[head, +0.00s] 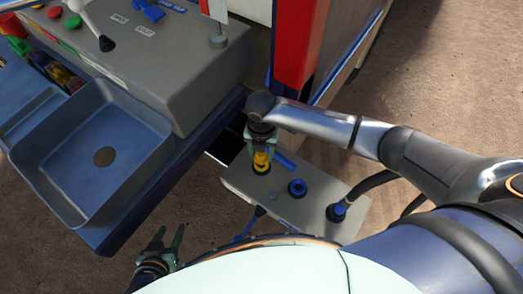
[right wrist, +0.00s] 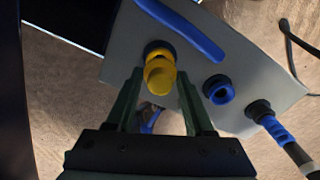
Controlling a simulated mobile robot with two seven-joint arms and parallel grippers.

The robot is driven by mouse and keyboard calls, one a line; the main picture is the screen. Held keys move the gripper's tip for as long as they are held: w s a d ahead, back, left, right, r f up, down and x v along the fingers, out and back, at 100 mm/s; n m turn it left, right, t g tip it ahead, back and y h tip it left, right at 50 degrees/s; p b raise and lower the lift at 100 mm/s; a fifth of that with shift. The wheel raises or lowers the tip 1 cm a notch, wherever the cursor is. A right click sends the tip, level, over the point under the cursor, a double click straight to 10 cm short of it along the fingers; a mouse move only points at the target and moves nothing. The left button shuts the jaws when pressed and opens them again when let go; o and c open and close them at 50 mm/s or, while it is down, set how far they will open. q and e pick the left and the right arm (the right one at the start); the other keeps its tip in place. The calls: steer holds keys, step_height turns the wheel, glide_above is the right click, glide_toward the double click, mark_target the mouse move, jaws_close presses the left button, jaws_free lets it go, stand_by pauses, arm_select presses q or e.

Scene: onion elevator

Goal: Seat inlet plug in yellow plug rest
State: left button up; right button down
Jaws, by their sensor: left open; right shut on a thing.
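A yellow fitting (head: 261,160), which looks like the inlet plug, stands on the top of a grey box beneath my right gripper (head: 260,145). In the right wrist view, the yellow fitting (right wrist: 160,74) sits over a dark blue ring, between the tips of my right gripper (right wrist: 160,85). The right gripper is shut on it. A separate yellow plug rest cannot be made out. My left gripper (head: 170,240) is open and empty, low in the head view, left of the grey box.
The grey box (head: 230,182) also carries an open blue ring socket (head: 297,188), a blue plug with a dark hose (head: 337,211) and a blue bar (right wrist: 180,27). A blue basin (head: 95,135) and a grey control console (head: 180,75) stand to the left. A red post (head: 300,45) rises behind.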

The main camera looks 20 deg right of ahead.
steer(key=shift+f, duration=0.1)
stand_by(0.3)
steer(key=shift+f, duration=0.45)
steer(key=shift+f+b, duration=0.25)
steer(key=shift+b, duration=0.05)
steer(key=shift+f, duration=0.3)
steer(key=shift+f, duration=0.35)
stand_by(0.5)
steer(key=shift+c, duration=1)
jaws_free()
steer(key=shift+r, duration=0.1)
